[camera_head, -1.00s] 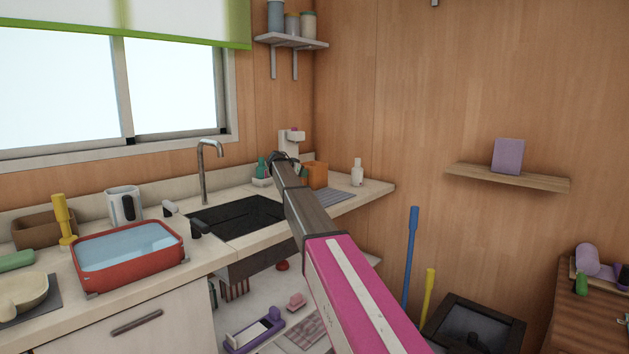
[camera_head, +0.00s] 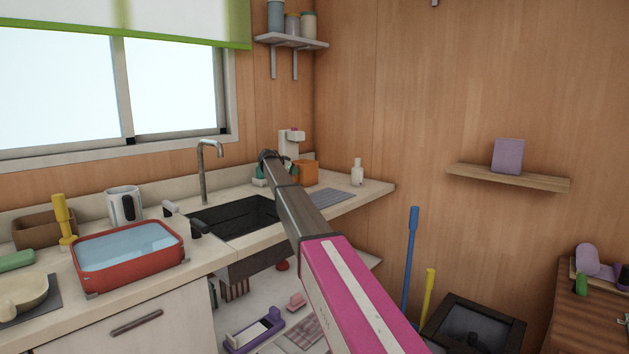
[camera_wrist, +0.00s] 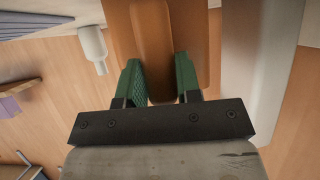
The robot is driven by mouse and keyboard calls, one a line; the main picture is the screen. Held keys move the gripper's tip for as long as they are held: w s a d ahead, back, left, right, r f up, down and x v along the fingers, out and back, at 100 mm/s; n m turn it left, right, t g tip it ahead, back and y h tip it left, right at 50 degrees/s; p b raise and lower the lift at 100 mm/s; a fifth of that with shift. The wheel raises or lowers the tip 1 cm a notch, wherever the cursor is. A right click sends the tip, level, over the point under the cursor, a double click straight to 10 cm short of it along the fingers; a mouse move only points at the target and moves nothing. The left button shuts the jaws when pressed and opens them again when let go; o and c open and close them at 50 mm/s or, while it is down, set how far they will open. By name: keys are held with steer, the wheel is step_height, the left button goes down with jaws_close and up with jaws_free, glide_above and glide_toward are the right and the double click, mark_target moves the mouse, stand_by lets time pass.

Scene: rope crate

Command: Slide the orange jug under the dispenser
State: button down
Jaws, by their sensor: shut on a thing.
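The orange jug (camera_head: 306,173) stands on the far right part of the counter, in front of and slightly right of the white dispenser (camera_head: 291,138). My gripper (camera_wrist: 157,63) has green fingers, one on each side of the jug's upright handle (camera_wrist: 153,35), and is shut on it. In the wrist view the jug's body (camera_wrist: 200,45) fills the top middle. A pale upright surface, seemingly the dispenser, is just right of it. In the head view my arm hides part of the jug's left side and the dispenser's lower part.
A white bottle (camera_head: 357,172) stands right of the jug, and a grey ribbed mat (camera_head: 333,195) lies in front. The dark sink (camera_head: 232,217) and faucet (camera_head: 203,170) are to the left.

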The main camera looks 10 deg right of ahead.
steer(key=shift+w+a, duration=0.55)
steer(key=shift+w, duration=0.3)
steer(key=shift+w+a, duration=0.55)
steer(key=shift+w, duration=0.25)
steer(key=shift+w+a, duration=0.3)
steer(key=shift+w, duration=0.25)
steer(key=c, duration=0.7)
jaws_free()
